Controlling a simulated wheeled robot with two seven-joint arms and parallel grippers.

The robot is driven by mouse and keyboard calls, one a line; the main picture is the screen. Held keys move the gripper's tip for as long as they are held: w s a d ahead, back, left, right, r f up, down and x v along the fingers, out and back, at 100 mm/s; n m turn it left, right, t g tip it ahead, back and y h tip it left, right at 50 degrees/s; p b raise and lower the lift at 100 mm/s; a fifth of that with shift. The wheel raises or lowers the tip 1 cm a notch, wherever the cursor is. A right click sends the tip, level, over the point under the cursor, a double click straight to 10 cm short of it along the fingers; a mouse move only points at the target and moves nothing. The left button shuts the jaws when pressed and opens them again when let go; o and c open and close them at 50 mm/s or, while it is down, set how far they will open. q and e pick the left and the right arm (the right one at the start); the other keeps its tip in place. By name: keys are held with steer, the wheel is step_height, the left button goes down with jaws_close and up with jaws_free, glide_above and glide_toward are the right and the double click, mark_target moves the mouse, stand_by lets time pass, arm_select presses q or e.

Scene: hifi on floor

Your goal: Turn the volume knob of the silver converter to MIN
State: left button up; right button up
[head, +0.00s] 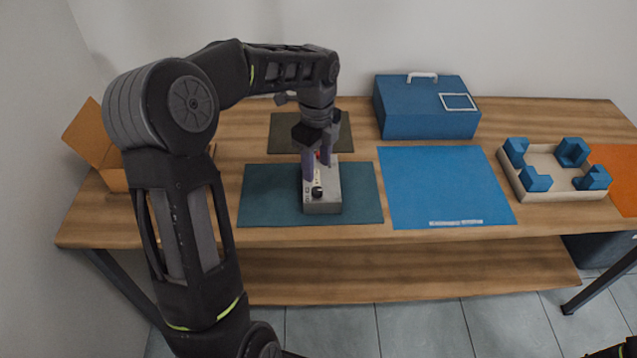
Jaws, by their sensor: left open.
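The silver converter (331,202) is a small grey box lying on a teal mat on the table. A black knob (317,191) sits on its top near the front left. A small red part shows on its top farther back, partly behind my fingers. My left gripper (316,172) points down over the converter with its purple-grey fingers apart. The fingers are above or beside the rear and left of its top, behind the knob. I cannot tell whether they touch it. The knob's pointer direction is too small to read. Of my right arm, only a dark bit shows at the bottom right corner.
The teal mat (265,205) and a blue mat (440,185) lie on the wooden table. A dark mat (284,133) and a blue case (425,115) are behind. A tray with blue corner blocks (555,194) stands right, an open cardboard box (100,150) left.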

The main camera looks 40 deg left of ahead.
mark_target(317, 190)
arm_select(q)
step_height(317, 190, down, 8)
steer(key=shift+r+p, duration=0.1)
steer(key=shift+p, duration=0.45)
jaws_close()
stand_by(0.3)
